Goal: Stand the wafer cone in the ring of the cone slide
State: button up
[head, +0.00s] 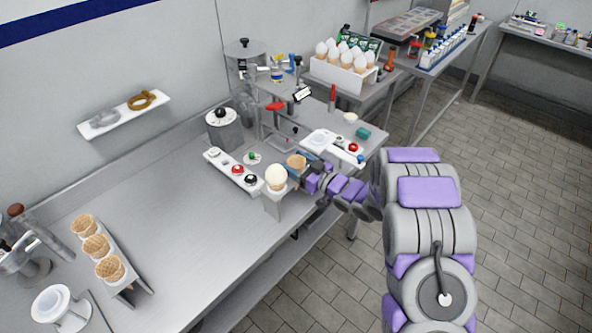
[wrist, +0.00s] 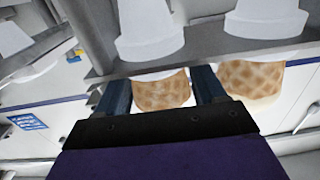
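The wafer cone (head: 296,161) is upright at the right end of the cone slide (head: 272,208). In the wrist view the wafer cone (wrist: 162,92) has its waffle part between my fingers. Its white sleeve shows on the other side of the slide's grey plate (wrist: 215,55), so it appears to sit through a ring; the ring's rim is hidden. My gripper (wrist: 162,95) has a blue finger close against each side of the cone. It also shows in the head view (head: 304,165). A second cone, topped with a pale scoop (head: 276,176), stands in the slide just left of it.
A rack with several wafer cones (head: 96,246) stands at the left. A panel with red and black knobs (head: 237,170) lies behind the slide. A white tray (head: 333,148) is to the right. The steel counter (head: 180,215) is clear in the middle.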

jog(key=c, duration=0.3)
